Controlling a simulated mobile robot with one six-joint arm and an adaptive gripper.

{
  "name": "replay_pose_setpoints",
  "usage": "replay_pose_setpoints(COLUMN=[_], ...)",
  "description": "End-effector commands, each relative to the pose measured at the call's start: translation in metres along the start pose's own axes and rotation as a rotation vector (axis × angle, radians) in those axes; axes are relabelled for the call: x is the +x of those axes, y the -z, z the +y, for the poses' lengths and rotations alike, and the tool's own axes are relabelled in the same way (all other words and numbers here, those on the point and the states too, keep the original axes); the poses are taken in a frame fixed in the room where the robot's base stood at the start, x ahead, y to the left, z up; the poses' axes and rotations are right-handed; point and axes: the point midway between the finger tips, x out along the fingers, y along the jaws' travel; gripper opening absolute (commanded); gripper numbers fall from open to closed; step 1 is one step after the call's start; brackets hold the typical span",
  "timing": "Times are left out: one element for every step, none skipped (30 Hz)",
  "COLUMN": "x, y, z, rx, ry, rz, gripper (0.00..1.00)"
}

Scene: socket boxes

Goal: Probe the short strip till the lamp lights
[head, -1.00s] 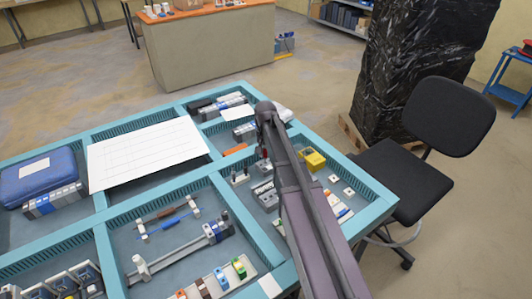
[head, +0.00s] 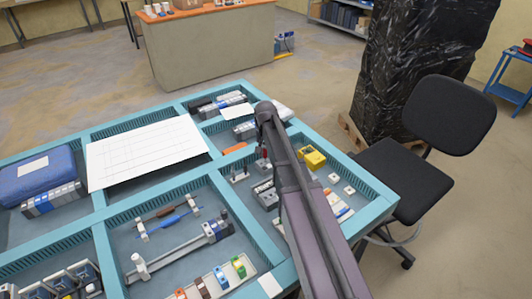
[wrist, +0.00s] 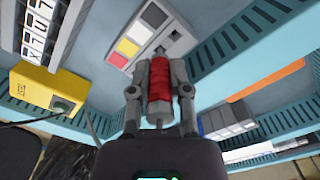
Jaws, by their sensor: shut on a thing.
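My gripper (wrist: 160,100) is shut on a red probe handle (wrist: 160,80) with a grey collar, seen in the wrist view. In the head view my arm hides most of the gripper, and a small bit of red shows near it. The probe's tip is hard to make out. A short row of grey terminal blocks (wrist: 225,122) lies right of the gripper in the wrist view; it also shows in the head view (head: 245,130). A yellow box (wrist: 48,90) with a dark greenish round lens is on the left; it also shows in the head view (head: 312,158). I see no clear glow on it.
The teal-framed bench (head: 105,215) is split into compartments by raised dividers. A grey panel with white, yellow and red squares (wrist: 150,35) is beyond the handle. An orange strip (wrist: 265,80) lies to the right. A white sheet (head: 145,153) and blue case (head: 40,177) are farther left.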

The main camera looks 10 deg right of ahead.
Motion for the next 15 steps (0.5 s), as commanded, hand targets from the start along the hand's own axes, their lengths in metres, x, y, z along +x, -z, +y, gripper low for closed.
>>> replay_pose_setpoints(x=[0.0014,0.0017,0.0022,0.0026,0.0030,0.0035,0.0039,0.0043,0.0048,0.0051,0.0055,0.0060,0.0064,0.0068,0.0073], y=[-0.0001,0.0000,0.0000,-0.0001,-0.0001,-0.0001,-0.0001,-0.0001,-0.0001,-0.0001,-0.0001,-0.0001,-0.0002,-0.0002,-0.0001], z=[-0.0001,-0.0001,-0.0002,-0.0001,-0.0002,-0.0002,-0.0002,-0.0002,-0.0002,-0.0003,-0.0003,-0.0003,-0.0003,-0.0003,-0.0004], rx=[0.000,0.000,0.000,0.000,0.000,0.000,0.000,0.000,0.000,0.000,0.000,0.000,0.000,0.000,0.000], ry=[0.000,0.000,0.000,0.000,0.000,0.000,0.000,0.000,0.000,0.000,0.000,0.000,0.000,0.000,0.000], rz=[0.000,0.000,0.000,0.000,0.000,0.000,0.000,0.000,0.000,0.000,0.000,0.000,0.000,0.000,0.000], gripper=[0.00,0.00,0.00,0.00,0.00,0.00,0.00,0.00,0.00,0.00,0.00,0.00,0.00,0.00,0.00])
